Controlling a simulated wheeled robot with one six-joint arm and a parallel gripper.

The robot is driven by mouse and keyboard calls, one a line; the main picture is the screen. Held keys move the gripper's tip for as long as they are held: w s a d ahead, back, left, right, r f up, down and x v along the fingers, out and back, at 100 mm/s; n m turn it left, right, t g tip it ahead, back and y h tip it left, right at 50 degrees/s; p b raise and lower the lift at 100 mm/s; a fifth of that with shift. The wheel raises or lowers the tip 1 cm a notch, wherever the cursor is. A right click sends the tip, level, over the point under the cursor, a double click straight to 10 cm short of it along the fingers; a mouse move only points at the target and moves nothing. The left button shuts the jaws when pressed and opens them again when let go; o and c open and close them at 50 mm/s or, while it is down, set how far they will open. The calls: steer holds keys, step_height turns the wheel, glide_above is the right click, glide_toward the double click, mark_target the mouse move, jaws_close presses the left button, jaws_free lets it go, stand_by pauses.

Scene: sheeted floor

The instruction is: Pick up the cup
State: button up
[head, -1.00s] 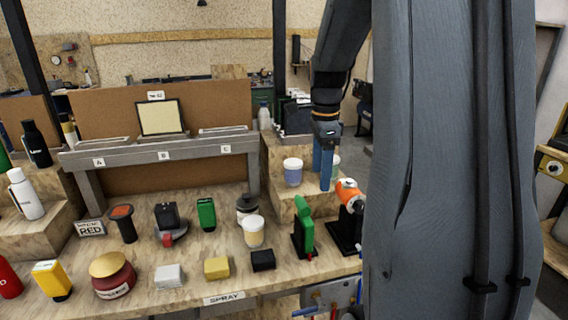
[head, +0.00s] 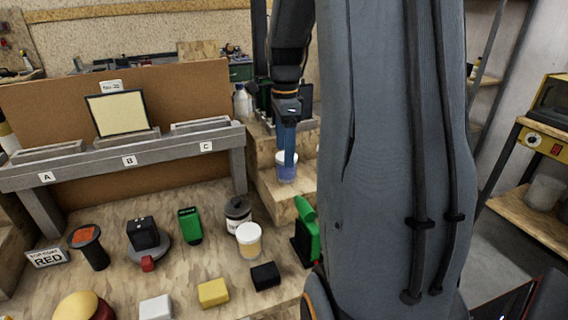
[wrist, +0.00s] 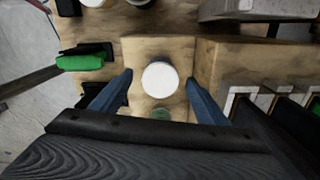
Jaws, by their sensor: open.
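A cup (head: 286,173) with a white top and blue-purple lower part stands upright on a raised wooden step. In the wrist view, a round white cup top (wrist: 160,78) shows between the fingers. My gripper (head: 288,148) points down at this cup, and its blue fingers overlap the cup's top in the head view. In the wrist view my gripper (wrist: 159,76) is open, one finger on each side of the white top with gaps; it holds nothing. How far the fingertips reach down beside it is hard to tell.
Another pale cup (head: 249,242) and a dark-lidded jar (head: 238,212) stand on the lower bench. A green tool (head: 306,232) stands in front of the step. A grey rack (head: 130,160) is at left.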

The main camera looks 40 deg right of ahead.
mark_target(285, 175)
steer(key=shift+s+d+f+p, duration=0.15)
steer(key=shift+f+p, duration=0.45)
steer(key=shift+f, duration=0.95)
steer(key=shift+w+d+f+p, duration=0.15)
steer(key=shift+f+p, duration=0.4)
steer(key=shift+f, duration=1)
steer(key=shift+s, duration=0.1)
steer(key=c, duration=1.2)
steer(key=shift+o, duration=0.2)
steer(key=shift+r, duration=0.1)
